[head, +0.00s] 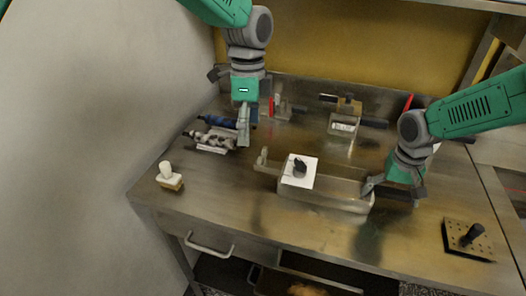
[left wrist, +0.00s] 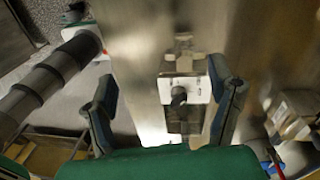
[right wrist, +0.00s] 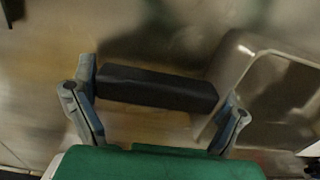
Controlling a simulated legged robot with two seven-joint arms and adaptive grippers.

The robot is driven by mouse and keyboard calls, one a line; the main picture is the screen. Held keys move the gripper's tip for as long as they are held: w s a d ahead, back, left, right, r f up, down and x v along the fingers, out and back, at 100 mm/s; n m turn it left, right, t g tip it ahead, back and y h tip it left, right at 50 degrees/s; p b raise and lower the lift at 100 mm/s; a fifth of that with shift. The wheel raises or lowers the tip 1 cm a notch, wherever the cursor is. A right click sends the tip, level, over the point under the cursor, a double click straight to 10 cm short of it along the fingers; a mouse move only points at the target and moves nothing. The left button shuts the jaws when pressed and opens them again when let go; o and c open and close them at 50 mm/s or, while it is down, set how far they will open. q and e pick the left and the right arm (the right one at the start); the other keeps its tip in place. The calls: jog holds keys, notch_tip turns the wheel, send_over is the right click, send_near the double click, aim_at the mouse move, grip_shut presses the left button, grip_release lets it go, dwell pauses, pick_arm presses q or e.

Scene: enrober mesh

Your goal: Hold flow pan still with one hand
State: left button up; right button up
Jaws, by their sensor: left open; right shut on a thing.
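The flow pan (head: 325,198) is a shallow metallic pan on the steel bench. A white plate with a black knob (head: 300,170) lies over its left part; this plate also shows in the left wrist view (left wrist: 196,90). My right gripper (head: 394,190) is at the pan's right end. In the right wrist view its fingers (right wrist: 160,100) are at the two ends of a black bar-shaped handle (right wrist: 155,88) beside the pan wall (right wrist: 232,75). My left gripper (head: 243,128) is open and empty, above the bench left of and behind the pan.
A blue-and-black tool (head: 216,120) and a mottled item (head: 212,140) lie at the left. A small white-topped block (head: 169,176) sits near the left edge. A perforated block (head: 468,240) is front right. The bench front centre is clear.

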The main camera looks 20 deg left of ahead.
aim_at(263, 152)
pick_arm(q)
notch_tip(263, 152, up, 2)
jog(key=w+d+m+t, duration=0.1)
jog(key=w+d, duration=0.2)
jog(key=f, duration=1.1)
jog(key=shift+s+a, duration=0.2)
jog(key=shift+a, duration=0.15)
jog(key=c, duration=1.2)
